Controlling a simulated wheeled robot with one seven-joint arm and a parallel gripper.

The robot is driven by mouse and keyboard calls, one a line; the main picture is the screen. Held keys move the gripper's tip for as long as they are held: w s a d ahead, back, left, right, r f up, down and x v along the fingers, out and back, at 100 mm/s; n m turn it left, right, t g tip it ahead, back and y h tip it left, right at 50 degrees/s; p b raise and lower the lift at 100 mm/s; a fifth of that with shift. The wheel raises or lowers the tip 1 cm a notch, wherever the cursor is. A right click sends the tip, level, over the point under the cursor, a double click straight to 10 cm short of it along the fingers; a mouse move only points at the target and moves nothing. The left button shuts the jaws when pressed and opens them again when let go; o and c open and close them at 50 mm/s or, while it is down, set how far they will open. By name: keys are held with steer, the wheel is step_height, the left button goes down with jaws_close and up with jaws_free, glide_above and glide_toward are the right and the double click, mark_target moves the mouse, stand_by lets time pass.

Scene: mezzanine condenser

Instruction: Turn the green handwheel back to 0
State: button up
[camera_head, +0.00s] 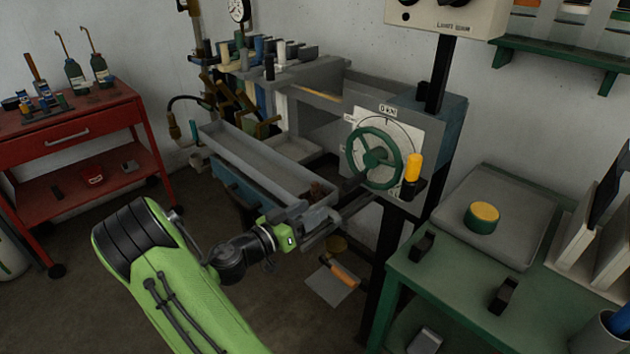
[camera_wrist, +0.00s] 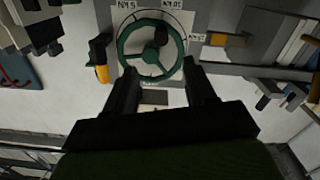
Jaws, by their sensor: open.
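The green handwheel (camera_head: 375,158) is mounted upright on a white dial plate (camera_head: 405,135) on the grey machine housing. It has spokes, a round hub and a dark knob. In the wrist view the green handwheel (camera_wrist: 149,77) lies straight ahead, beyond the fingertips, with small labels around it that I cannot read reliably. My gripper (camera_head: 352,205) is below and left of the wheel in the head view. In the wrist view my gripper (camera_wrist: 161,76) has its two dark fingers spread, with nothing between them. It appears apart from the wheel.
A yellow-topped cylinder (camera_head: 413,167) stands close right of the wheel. A long grey tray (camera_head: 250,165) lies left of it. A green bench (camera_head: 450,290) is at right, a red cart (camera_head: 75,130) at left. A trowel (camera_head: 340,275) is below my gripper.

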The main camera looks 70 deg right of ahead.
mark_target(352, 183)
steer(key=x, duration=1.5)
steer(key=shift+d+r, duration=0.25)
steer(key=shift+d, duration=0.1)
jaws_close()
